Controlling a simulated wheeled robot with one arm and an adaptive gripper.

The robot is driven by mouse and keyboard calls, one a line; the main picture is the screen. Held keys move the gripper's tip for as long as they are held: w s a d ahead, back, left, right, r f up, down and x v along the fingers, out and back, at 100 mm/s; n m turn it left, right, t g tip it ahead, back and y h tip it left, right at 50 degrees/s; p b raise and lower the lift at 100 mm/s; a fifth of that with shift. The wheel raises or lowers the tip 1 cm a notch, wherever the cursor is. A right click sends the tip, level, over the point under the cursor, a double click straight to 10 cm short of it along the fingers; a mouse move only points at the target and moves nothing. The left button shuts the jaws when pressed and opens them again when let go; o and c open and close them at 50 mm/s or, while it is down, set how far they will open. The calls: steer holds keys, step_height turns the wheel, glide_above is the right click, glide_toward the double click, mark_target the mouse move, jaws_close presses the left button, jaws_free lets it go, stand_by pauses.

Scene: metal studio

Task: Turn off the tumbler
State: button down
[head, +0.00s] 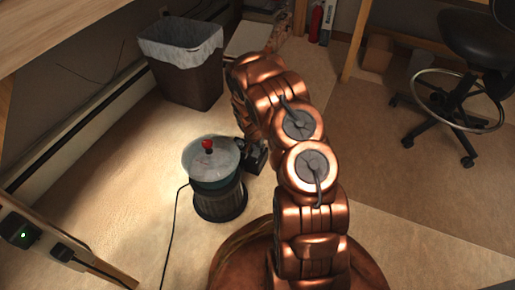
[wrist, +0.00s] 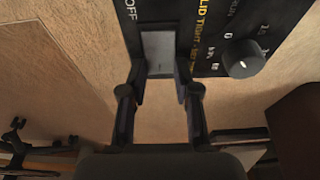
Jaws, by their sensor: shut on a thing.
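The tumbler (head: 218,203) is a dark, round drum with a pale lid and a red knob (head: 208,145), upright on the floor in the head view. In the wrist view the black control panel (wrist: 212,28) shows the printing "OFF" and "LID TIGHT" and a round dial (wrist: 243,58). A grey switch (wrist: 158,52) sits at the panel's edge beside "OFF". My gripper (wrist: 160,77) has its two fingers at either side of the switch, shut on it.
A dark bin (head: 187,80) with a white liner stands behind the tumbler. A black cord (head: 172,235) runs along the floor left of it. A power strip (head: 20,232) with a green light is at lower left. An office chair (head: 455,85) stands at right; the floor between is clear.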

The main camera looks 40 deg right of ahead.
mark_target(256, 153)
steer(key=shift+w+a, duration=0.1)
steer(key=shift+w, duration=0.05)
steer(key=c, duration=1.1)
jaws_free()
steer(key=shift+o, duration=1.3)
steer(key=shift+r, duration=0.1)
steer(key=shift+v, duration=3.65)
